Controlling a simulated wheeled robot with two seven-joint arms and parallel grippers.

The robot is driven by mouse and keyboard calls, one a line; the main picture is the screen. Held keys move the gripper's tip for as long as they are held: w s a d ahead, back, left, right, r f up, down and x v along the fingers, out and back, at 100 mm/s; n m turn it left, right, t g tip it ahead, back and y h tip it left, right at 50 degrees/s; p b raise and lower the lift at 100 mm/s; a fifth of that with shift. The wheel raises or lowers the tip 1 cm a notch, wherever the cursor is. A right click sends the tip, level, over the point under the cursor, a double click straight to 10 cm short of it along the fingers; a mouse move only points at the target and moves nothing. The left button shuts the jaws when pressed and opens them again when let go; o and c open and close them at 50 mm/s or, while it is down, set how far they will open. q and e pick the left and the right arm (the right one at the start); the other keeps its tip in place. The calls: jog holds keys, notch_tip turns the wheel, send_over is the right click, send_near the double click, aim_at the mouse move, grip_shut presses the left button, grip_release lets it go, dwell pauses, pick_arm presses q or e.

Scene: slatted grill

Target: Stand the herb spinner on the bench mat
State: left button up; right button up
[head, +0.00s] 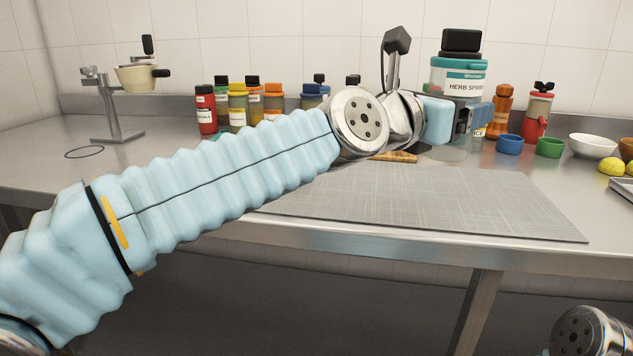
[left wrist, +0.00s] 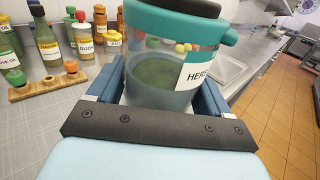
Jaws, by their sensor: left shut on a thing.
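The herb spinner (head: 459,78) is a clear jar with a teal lid, a black top and a white label. It looks upright beyond the mat's back edge in the head view. My left gripper (head: 470,122) is shut on its body. In the left wrist view, the spinner (left wrist: 160,70) sits between the two blue fingers of the gripper (left wrist: 162,88), with green contents inside. Its base is largely hidden, so I cannot tell whether it touches the bench. The bench mat (head: 430,205) is a flat grey gridded sheet, bare in its visible part. My right gripper is out of view.
Several sauce bottles (head: 238,107) stand at the back left, near a metal stand (head: 112,110). Blue (head: 510,144) and green (head: 548,147) cups, a red bottle (head: 537,115) and a white bowl (head: 592,146) are right of the spinner. The mat's front half is clear.

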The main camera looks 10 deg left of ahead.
pick_arm(q)
jog(key=shift+w+a+f, duration=0.15)
jog(key=shift+a, duration=0.55)
jog(key=w+a+f+b, duration=0.2)
jog(key=w+f+b, duration=0.1)
jog(key=f, duration=0.1)
jog(key=w+a+f+b, duration=0.3)
jog(key=w+f, duration=0.1)
jog(key=w+a+f+b, duration=0.3)
jog(key=f, duration=0.2)
jog(key=shift+w, duration=0.2)
jog(key=shift+r, duration=0.2)
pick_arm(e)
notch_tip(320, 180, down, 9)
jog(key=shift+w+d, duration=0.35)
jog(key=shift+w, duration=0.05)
